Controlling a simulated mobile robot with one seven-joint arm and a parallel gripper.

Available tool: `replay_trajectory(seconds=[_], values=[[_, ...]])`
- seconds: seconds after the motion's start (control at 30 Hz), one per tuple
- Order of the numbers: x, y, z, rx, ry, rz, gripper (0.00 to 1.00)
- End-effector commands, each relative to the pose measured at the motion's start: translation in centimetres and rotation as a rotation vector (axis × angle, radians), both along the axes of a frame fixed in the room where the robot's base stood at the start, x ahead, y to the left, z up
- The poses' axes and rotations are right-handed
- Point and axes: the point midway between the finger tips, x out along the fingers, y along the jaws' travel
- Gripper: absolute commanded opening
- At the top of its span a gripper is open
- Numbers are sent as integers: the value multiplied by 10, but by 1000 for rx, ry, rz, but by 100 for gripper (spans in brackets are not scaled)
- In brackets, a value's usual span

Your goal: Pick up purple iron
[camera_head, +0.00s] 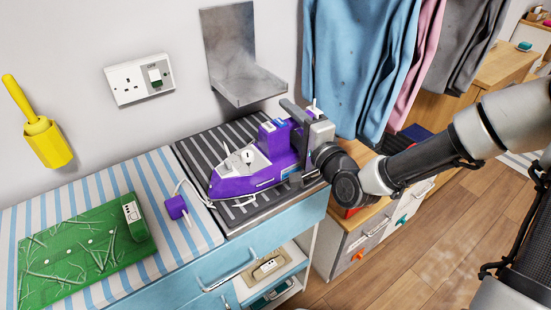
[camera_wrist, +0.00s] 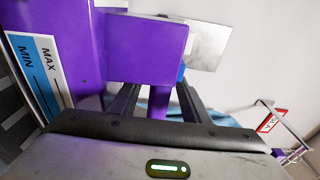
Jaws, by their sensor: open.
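The purple iron (camera_head: 240,183) lies on the dark ribbed board, its pointed grey-and-white end toward the lower left and its rear end by my gripper. My gripper (camera_head: 300,112) is open at the iron's rear upper part. In the wrist view, purple parts of the iron (camera_wrist: 148,50) fill the upper middle, with a MIN/MAX label at the left. The fingers of my gripper (camera_wrist: 158,97) reach behind a purple block, with a narrow purple piece showing between them. The fingertips are hidden there, so I cannot tell whether they touch the iron.
A grey metal wall shelf (camera_head: 250,86) hangs just above and behind the iron. A purple plug (camera_head: 176,207) with a pale cord lies left of it. Hanging clothes (camera_head: 360,60) are close behind my arm.

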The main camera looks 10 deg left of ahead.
Motion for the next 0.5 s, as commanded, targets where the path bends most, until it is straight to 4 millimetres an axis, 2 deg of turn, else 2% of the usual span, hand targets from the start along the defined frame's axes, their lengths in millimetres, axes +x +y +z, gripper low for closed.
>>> replay_trajectory(seconds=[0.13, 0.4, 0.43, 0.5], values=[[13, 12, -1, 0, -1, 1, 43], [16, 14, 0, 0, 0, 0, 43], [16, 14, 0, 0, 0, 0, 41], [16, 14, 0, 0, 0, 0, 29]])
